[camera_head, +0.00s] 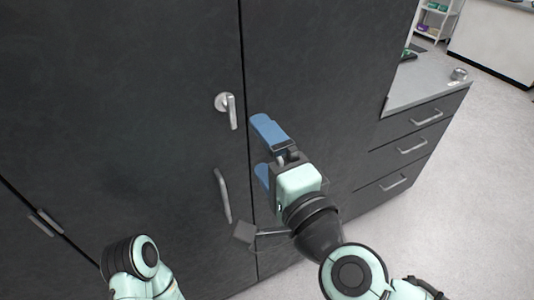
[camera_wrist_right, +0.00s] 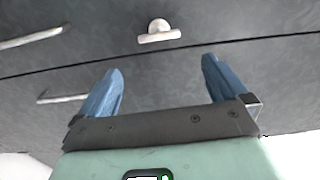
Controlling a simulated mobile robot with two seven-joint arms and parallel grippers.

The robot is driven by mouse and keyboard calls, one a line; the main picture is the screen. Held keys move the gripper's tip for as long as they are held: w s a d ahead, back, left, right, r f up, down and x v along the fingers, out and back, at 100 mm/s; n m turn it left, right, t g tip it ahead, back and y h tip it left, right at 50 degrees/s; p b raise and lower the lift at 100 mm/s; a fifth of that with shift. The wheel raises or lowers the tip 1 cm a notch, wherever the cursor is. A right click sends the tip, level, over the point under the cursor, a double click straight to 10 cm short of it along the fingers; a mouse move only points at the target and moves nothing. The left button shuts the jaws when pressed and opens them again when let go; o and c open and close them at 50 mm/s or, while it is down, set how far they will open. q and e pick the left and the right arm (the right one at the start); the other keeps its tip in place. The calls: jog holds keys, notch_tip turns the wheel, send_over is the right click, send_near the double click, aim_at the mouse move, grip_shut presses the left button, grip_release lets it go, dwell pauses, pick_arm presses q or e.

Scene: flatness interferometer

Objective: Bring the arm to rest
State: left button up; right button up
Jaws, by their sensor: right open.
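My right gripper (camera_head: 262,148) is raised in front of the dark cabinet (camera_head: 120,80), close to its door seam. Its two blue fingers are apart with nothing between them. The right wrist view shows the same open fingers (camera_wrist_right: 158,90), with the cabinet front beyond them. My left arm (camera_head: 140,265) shows only in part at the bottom left of the head view; its gripper is out of the picture.
A silver turn handle (camera_head: 229,108) is on the cabinet, left of my right gripper, also in the wrist view (camera_wrist_right: 158,32). A bar handle (camera_head: 222,195) is below it. A drawer unit (camera_head: 405,150) with a grey top stands right. Open floor (camera_head: 470,210) lies at right.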

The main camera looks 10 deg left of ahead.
jog(key=shift+s+d, duration=0.1)
jog(key=shift+s, duration=0.05)
dwell(0.3)
